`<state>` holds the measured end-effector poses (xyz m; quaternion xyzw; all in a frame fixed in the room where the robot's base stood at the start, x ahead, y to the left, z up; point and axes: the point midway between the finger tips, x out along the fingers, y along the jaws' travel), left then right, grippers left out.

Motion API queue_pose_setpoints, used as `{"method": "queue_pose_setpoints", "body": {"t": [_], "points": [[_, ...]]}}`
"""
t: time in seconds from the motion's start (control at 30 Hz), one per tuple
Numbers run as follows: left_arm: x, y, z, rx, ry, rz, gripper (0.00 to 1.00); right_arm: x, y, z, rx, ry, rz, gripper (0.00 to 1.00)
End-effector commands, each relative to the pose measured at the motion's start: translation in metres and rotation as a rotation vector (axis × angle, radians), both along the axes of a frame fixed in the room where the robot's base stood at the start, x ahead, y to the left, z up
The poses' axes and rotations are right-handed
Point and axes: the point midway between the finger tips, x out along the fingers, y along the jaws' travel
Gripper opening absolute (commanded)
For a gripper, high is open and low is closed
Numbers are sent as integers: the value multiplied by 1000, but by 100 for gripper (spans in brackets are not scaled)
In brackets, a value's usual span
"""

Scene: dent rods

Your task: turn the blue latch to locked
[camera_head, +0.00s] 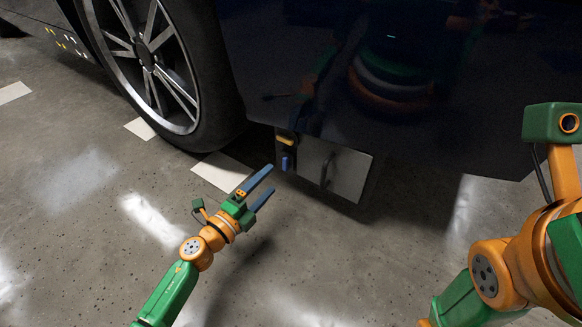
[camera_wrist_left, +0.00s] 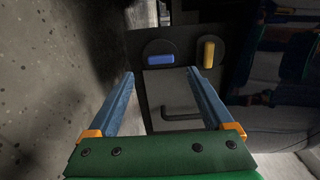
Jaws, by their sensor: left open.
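The blue latch (camera_head: 288,162) is on the left edge of a grey panel low on the dark car body. In the left wrist view the blue latch (camera_wrist_left: 160,59) is a short bar on a dark round base, lying across the picture. My left gripper (camera_head: 273,179) is open and empty, its two blue fingers pointing at the panel, just short of the latch. In the left wrist view the latch shows beyond and between the fingertips (camera_wrist_left: 161,72), with no visible contact. My right arm shows at the right edge, but its gripper is out of view.
A yellow latch (camera_head: 285,140) sits above the blue one; it also shows in the left wrist view (camera_wrist_left: 209,54). The panel (camera_head: 350,175) carries a dark curved handle (camera_head: 327,170). A car wheel (camera_head: 150,60) stands at the left. The floor around my left arm is clear.

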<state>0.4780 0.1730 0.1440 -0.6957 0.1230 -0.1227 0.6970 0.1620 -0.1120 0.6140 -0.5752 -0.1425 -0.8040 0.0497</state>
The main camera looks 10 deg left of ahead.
Motion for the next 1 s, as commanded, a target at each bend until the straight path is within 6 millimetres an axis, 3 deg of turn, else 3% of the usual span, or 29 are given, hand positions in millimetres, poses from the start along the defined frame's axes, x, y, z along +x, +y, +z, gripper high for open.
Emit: {"method": "queue_pose_setpoints", "body": {"t": [0.2,0.3,0.67,0.9,1.0], "points": [[42,-15,-1,2,-4,0,85,1,0,-15,0,2,0,45],[54,-19,-1,0,-1,1,85,1,0,-18,0,2,0,45],[60,-22,0,-2,2,1,85,1,0,-18,0,4,0,45],[60,-21,0,-2,2,1,20,1,0,-18,0,5,-2,45],[60,-21,0,-1,3,2,0,1,0,-18,0,5,-2,45]]}}
